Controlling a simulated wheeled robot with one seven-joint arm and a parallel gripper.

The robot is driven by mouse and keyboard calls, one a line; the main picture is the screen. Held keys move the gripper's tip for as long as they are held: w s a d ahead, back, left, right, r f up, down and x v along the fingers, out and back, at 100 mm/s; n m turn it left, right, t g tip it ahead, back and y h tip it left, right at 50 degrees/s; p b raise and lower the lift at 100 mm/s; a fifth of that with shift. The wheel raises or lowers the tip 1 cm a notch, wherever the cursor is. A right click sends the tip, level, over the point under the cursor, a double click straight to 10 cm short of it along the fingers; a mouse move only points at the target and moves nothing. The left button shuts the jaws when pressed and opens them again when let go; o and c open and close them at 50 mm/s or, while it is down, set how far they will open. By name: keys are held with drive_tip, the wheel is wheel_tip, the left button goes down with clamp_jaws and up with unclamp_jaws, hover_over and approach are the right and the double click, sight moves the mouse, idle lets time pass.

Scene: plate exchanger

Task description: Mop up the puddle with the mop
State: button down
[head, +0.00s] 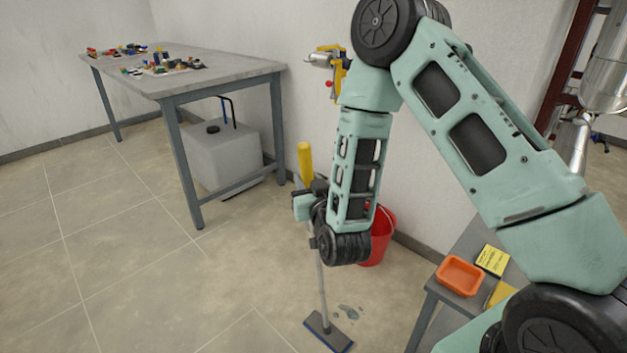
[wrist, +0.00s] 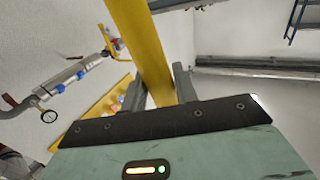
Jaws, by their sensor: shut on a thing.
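My gripper (wrist: 160,88) is shut on the yellow handle (wrist: 146,45) of the mop, with one finger on each side of it. In the head view the yellow handle top (head: 305,160) rises above my gripper, and the grey shaft (head: 321,285) runs down, nearly upright with a slight tilt. The flat blue-edged mop head (head: 328,333) is low at the floor; I cannot tell whether it presses on it. The puddle (head: 348,312), a few small dark wet patches, lies just beyond and right of the mop head, seemingly apart from it. My arm hides part of the mop.
A red bucket (head: 382,238) stands by the wall behind my arm. A low grey table (head: 428,296) with an orange tray (head: 460,275) and yellow notes (head: 493,259) is at right. A workbench (head: 170,84) with a grey tank (head: 218,155) beneath stands at back left. The left floor is clear.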

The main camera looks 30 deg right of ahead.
sight(310, 164)
drive_tip(key=shift+r+p, duration=1.75)
drive_tip(key=shift+r, duration=1)
